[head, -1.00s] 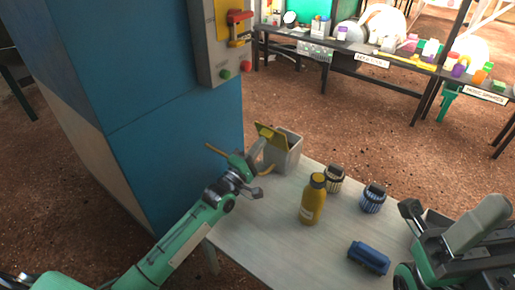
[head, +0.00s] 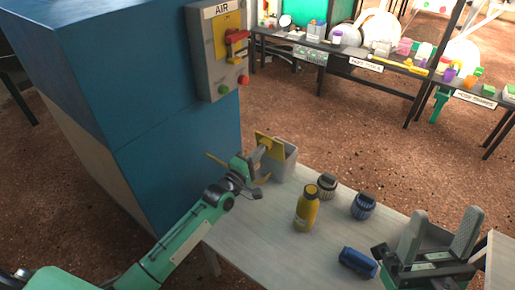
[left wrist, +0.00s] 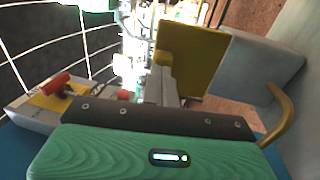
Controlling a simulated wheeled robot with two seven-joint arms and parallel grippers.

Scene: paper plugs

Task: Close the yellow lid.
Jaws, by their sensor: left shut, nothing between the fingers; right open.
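The yellow lid (head: 274,148) stands raised at the left side of a pale grey box (head: 289,163) on the table's far left corner. In the left wrist view the lid (left wrist: 200,62) shows as a flat yellow panel beside the box (left wrist: 262,68). My left gripper (head: 264,146) is shut and empty at the lid's left side. In the left wrist view its narrow tips (left wrist: 163,75) overlap the lid's left edge; I cannot tell whether they touch. My right gripper (head: 446,232) is open and empty over the table's right end.
A yellow bottle (head: 307,208), a dark-lidded striped jar (head: 327,187), a blue jar (head: 363,207) and a blue cylinder (head: 358,262) stand or lie on the pale table (head: 270,245). A blue cabinet with a control panel (head: 215,60) rises left of the box.

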